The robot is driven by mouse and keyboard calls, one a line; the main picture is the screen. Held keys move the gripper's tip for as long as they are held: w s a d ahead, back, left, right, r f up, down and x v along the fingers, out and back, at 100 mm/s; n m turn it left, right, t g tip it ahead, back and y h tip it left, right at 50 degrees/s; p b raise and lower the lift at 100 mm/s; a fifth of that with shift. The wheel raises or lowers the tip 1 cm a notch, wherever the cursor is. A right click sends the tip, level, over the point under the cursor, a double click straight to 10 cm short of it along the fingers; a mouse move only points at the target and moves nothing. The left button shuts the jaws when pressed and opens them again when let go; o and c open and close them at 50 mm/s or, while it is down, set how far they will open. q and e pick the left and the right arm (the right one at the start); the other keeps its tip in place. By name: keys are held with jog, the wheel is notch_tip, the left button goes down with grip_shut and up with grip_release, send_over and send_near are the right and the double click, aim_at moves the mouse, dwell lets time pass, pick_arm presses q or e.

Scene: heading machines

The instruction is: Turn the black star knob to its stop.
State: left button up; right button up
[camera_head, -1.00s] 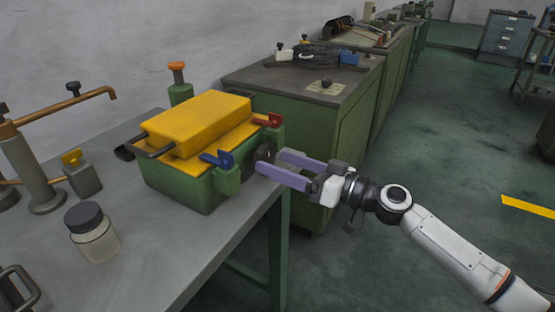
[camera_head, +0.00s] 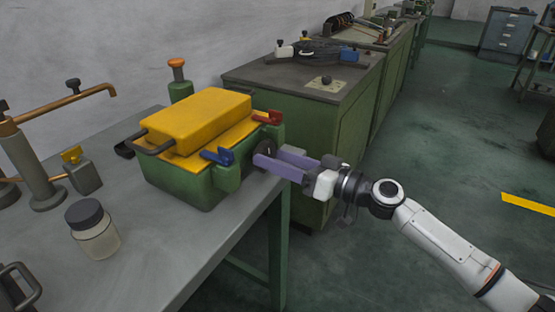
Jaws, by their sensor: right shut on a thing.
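The black star knob (camera_head: 265,147) is on the right end of the green box (camera_head: 187,187) with the yellow lid, at the right edge of the bench. It is mostly hidden behind the fingers of my right gripper (camera_head: 268,157). The purple fingers reach in from the right and are shut on the knob, with only a narrow space between them. The angle of the knob cannot be read. My left gripper is not in view.
A blue lever (camera_head: 217,156) and a red lever (camera_head: 269,118) sit close to the knob on the box. A capped jar (camera_head: 95,232) and a copper-piped stand (camera_head: 38,170) are at left.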

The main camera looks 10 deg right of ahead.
jog(key=m, duration=0.4)
jog(key=shift+m, duration=0.3)
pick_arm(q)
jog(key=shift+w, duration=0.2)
pick_arm(e)
jog(key=shift+m, duration=0.8)
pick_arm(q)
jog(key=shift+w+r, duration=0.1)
pick_arm(e)
jog(key=o, duration=1.1)
jog(key=shift+d, duration=0.1)
jog(key=shift+c, duration=0.2)
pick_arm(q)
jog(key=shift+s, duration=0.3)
